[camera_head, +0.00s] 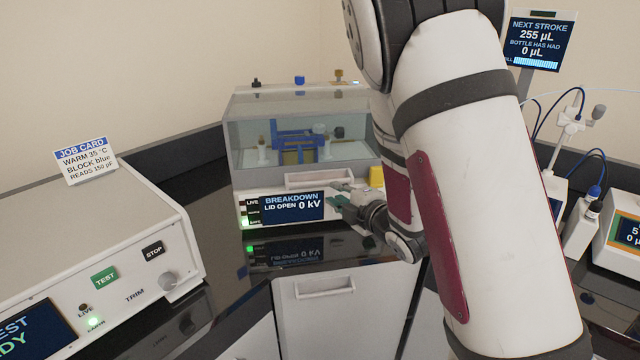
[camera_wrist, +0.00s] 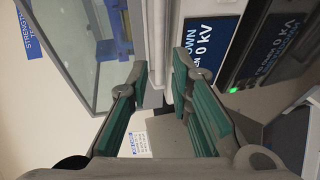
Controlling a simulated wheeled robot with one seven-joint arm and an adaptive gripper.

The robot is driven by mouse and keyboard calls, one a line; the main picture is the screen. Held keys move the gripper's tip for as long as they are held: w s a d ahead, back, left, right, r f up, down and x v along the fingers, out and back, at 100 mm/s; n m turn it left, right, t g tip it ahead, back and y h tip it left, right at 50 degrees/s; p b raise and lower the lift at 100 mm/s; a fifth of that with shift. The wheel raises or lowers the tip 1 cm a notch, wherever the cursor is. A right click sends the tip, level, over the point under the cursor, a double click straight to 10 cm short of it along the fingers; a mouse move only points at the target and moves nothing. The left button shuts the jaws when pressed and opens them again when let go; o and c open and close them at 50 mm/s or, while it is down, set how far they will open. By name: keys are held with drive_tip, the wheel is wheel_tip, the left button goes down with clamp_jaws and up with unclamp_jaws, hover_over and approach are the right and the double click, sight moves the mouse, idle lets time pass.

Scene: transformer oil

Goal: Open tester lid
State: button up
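The tester (camera_head: 234,190) is a pale box on the dark bench with a clear lid (camera_head: 250,145) over a blue fixture (camera_head: 298,140). A pale handle (camera_head: 320,179) runs across its front, above a display (camera_head: 290,208) reading "BREAKDOWN, LID OPEN, 0 kV". The lid looks seated on the box; I cannot tell if it is slightly raised. My gripper (camera_head: 341,195) is at the right end of the display, just below the handle's right end. In the wrist view my gripper (camera_wrist: 162,72) has its green-padded fingers apart, with a pale strip of the tester beyond the tips. I see nothing held.
A yellow block (camera_head: 376,176) is on the tester's right front, close to my arm. A TEST/STOP instrument (camera_head: 110,255) with a job card (camera_head: 86,160) stands at left. Dosing equipment (camera_head: 578,130) with cables is at right. My arm hides the tester's right side.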

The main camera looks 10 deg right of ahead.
sight(320, 184)
drive_tip(key=x, duration=1)
drive_tip(key=shift+w+a, duration=0.1)
clamp_jaws()
